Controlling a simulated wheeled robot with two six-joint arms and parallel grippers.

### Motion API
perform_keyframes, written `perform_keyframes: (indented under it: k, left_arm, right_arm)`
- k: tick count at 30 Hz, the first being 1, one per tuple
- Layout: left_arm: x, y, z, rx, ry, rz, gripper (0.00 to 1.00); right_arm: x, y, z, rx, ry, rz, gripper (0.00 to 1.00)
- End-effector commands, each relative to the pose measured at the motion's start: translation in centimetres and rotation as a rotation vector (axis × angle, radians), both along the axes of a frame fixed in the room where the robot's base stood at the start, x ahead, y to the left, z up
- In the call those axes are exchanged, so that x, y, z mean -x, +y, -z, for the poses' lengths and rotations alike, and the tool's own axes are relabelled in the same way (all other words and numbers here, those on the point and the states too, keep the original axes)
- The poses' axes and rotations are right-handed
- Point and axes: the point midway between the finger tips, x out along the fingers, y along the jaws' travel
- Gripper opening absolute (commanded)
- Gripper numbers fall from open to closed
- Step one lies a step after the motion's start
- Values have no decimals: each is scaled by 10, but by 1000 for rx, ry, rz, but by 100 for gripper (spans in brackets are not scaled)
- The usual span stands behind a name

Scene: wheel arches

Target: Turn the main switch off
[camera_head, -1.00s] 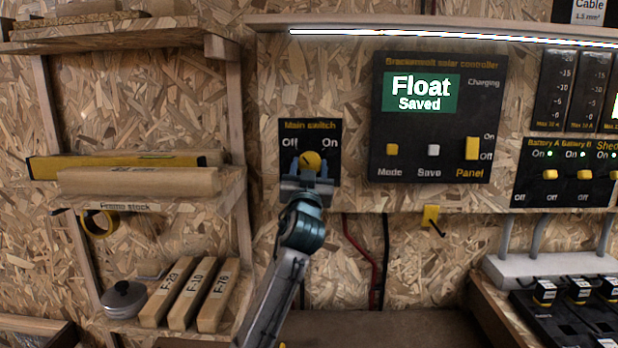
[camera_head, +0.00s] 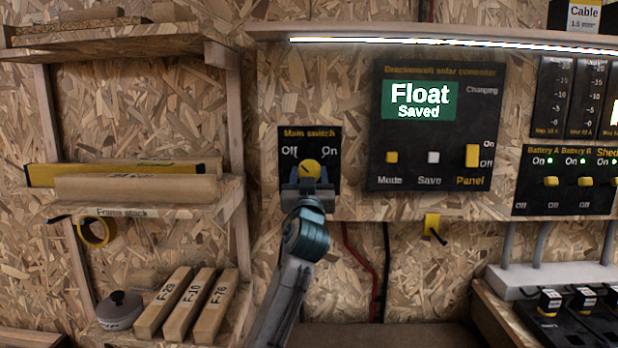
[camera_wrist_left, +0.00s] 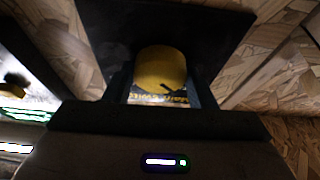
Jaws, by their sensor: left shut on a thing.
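The main switch is a black panel (camera_head: 293,138) with a round yellow knob (camera_head: 309,168), labelled Off on the left and On on the right. A short dark mark on the knob slants toward the upper left, on the Off side. My left gripper (camera_head: 308,180) is at the knob from below, shut on it. In the left wrist view the yellow knob (camera_wrist_left: 160,70) sits between the two fingers of my left gripper (camera_wrist_left: 160,88), with the black panel behind it. My right gripper is not in view.
The solar controller (camera_head: 437,125) reads Float, Saved, just right of the switch. Battery switches (camera_head: 566,182) are at far right. A wooden shelf (camera_head: 135,212) with boards stands at left. A lit strip (camera_head: 450,42) runs above. A yellow hook (camera_head: 431,225) sticks out below the controller.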

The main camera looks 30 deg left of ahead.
Motion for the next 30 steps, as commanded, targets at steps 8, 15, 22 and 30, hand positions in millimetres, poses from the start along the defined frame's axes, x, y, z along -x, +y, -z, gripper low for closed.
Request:
perform_keyframes:
  k: [8, 15, 22, 30]
  left_arm:
    - [0, 0, 1, 1, 1, 1, 72]
    - [1, -1, 1, 1, 1, 1, 72]
    - [25, -16, 14, 1, 0, 4, 72]
    - [66, -42, 34, 3, 1, 3, 72]
  right_arm:
    - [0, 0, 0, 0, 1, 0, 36]
    - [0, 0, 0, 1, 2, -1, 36]
    - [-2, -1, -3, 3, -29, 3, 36]
    - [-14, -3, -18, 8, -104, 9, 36]
